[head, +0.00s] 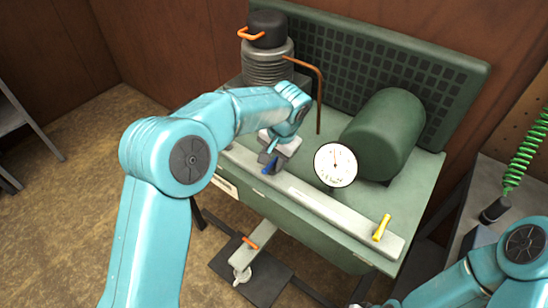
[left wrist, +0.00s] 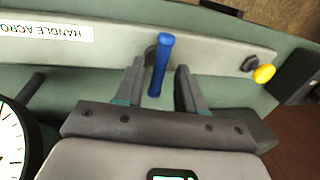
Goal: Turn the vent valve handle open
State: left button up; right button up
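A blue lever handle (left wrist: 161,64) is pivoted on the pale rail of the green bench; in the head view its blue end (head: 267,169) shows just below my left gripper. My left gripper (left wrist: 157,80) is open, its two fingers on either side of the blue handle with a gap on each side. In the head view the left gripper (head: 271,160) points down at the rail, partly hiding the handle. A yellow handle (head: 381,228) sits at the rail's right end. I cannot read which handle is the vent valve. My right arm shows at lower right; its gripper is not in view.
A white dial gauge (head: 335,165) stands close to the right of my left gripper. A copper pipe (head: 319,95), ribbed cylinder (head: 267,65) and green tank (head: 384,133) stand behind. The rail carries a label (left wrist: 45,29) reading "HANDLE ACRO". A yellow knob (left wrist: 264,73) is nearby.

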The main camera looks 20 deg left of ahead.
pick_arm(q)
jog(key=shift+d, duration=0.1)
notch_tip(320, 180, up, 16)
jog(key=s+d+p, duration=0.1)
jog(key=d, duration=0.1)
jog(key=shift+d+p, duration=0.35)
jog(key=shift+d, duration=0.05)
jog(key=shift+s, duration=0.1)
